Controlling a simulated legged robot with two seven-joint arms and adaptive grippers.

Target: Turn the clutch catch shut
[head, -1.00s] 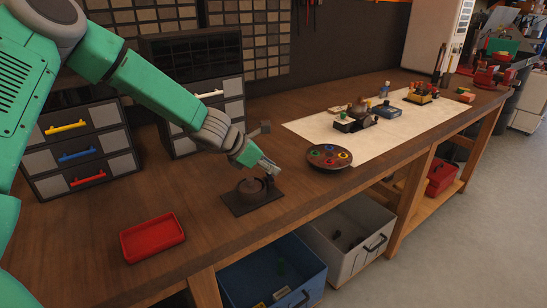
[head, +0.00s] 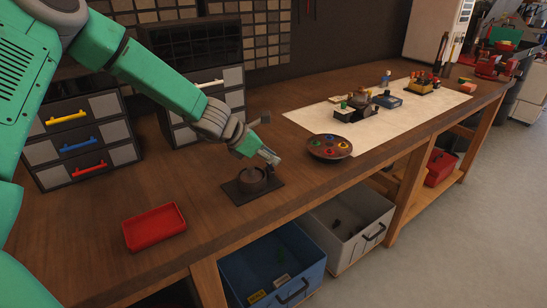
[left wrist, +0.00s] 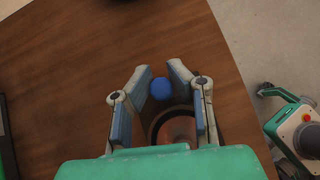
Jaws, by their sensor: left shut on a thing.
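The clutch catch is a dark round housing (head: 253,179) on a flat black base plate (head: 268,193), on the wooden bench near its front edge. My left gripper (head: 268,156) reaches in from the left, just above the housing's right side. In the left wrist view my left gripper (left wrist: 162,78) has its two fingers on either side of a small round blue knob (left wrist: 161,89), shut on it. The brown round housing (left wrist: 176,130) shows below the knob, partly hidden by my gripper. In the head view the fingers hide the knob. My right gripper is not in view.
A red tray (head: 154,227) lies left of the catch. A round dish with coloured pieces (head: 329,147) stands to its right, near a pale mat (head: 300,117) with several small items. Drawer units (head: 80,143) stand behind. Bins (head: 272,268) sit under the bench.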

